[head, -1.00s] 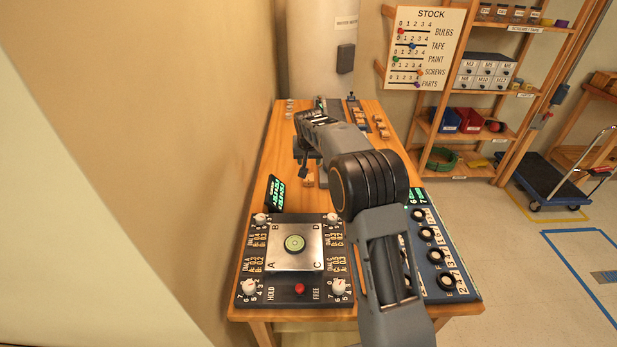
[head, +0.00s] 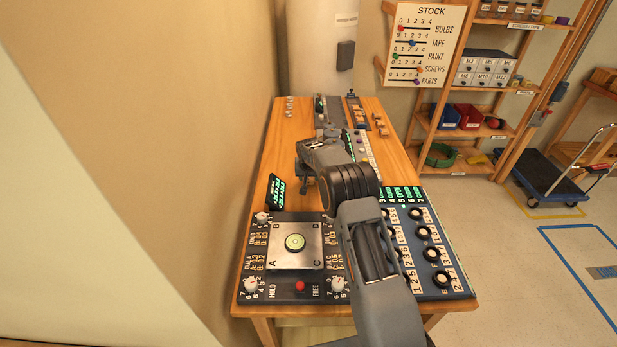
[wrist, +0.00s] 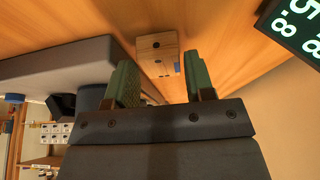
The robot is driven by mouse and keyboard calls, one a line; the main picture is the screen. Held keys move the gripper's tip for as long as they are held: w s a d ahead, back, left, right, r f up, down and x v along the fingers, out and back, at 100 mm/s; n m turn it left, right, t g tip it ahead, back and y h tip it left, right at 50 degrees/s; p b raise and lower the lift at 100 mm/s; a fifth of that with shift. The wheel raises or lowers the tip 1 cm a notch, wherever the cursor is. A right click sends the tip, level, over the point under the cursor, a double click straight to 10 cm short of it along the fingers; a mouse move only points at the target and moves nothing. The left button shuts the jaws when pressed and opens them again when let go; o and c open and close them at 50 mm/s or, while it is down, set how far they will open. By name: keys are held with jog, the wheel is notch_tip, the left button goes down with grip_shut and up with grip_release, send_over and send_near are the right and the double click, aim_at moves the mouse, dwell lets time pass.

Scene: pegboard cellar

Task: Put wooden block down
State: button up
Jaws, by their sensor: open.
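The wooden block (wrist: 158,52) is pale wood with dark dots and a small blue mark. In the wrist view it rests on the orange wooden table top, framed between and partly beyond my fingertips. My gripper (wrist: 160,72) is open, with a gap on each side of the block. In the head view my gripper (head: 306,180) points down low over the middle of the bench (head: 258,190). I cannot make out the block there; my gripper and arm seem to hide it.
A dial panel with a metal plate (head: 295,262) sits at the near left, and a knob panel (head: 440,270) at the near right. A small green-lit display (head: 276,193) stands just left of my gripper and shows in the wrist view (wrist: 295,28). Small items line the bench's far end.

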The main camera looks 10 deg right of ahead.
jog(key=shift+x, duration=0.8)
jog(key=c, duration=0.6)
jog(key=shift+r, duration=0.15)
jog(key=shift+c, duration=0.2)
